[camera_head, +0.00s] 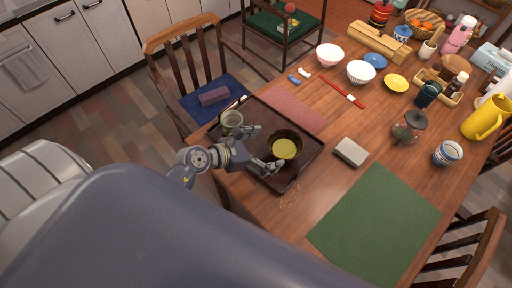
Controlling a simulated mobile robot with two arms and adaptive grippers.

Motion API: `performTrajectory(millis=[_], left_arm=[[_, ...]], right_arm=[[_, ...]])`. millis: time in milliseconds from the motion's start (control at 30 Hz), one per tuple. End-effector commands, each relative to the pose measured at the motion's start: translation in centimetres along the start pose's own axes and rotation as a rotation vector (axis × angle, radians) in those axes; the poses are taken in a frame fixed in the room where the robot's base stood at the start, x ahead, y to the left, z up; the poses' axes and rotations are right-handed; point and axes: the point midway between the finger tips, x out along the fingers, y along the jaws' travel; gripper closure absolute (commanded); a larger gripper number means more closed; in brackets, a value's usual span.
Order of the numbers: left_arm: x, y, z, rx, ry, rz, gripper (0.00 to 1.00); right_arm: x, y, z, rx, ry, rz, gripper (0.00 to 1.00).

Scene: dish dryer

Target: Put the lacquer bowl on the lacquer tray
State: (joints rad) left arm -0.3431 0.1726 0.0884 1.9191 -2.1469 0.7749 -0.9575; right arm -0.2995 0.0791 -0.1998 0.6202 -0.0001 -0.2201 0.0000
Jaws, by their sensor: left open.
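The dark lacquer bowl (297,141), with a yellow-green inside, sits upright on the dark lacquer tray (311,156) near the table's left edge. My left gripper (265,149) reaches over the tray from the left. Its two fingers are spread and point at the bowl, one toward the far side and one near the bowl's front left. I cannot tell whether a finger touches the bowl. A greenish cup (231,121) stands at the tray's left end, behind the gripper. My right gripper is out of view.
A grey box (351,151) lies right of the tray, and a green mat (375,217) lies at the front. A pink mat (291,108) lies behind the tray. Bowls, a jar (410,126) and a yellow pitcher (484,118) crowd the right and back. A chair (196,70) stands at left.

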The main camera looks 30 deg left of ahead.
Motion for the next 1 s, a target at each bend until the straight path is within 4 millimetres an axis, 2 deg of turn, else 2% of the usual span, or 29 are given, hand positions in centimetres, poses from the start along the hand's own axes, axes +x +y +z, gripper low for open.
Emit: performTrajectory(millis=[100, 300, 1000], left_arm=[[-2.2, -0.1, -0.1, 0.003, 0.003, -0.001, 0.00], [-4.3, 0.0, -0.1, 0.001, 0.001, -0.001, 0.00], [-4.6, 0.0, 0.0, 0.000, 0.000, 0.000, 0.00]], right_arm=[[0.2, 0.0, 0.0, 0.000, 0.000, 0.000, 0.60], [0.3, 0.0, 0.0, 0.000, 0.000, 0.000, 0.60], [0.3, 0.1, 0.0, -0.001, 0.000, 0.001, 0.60]])
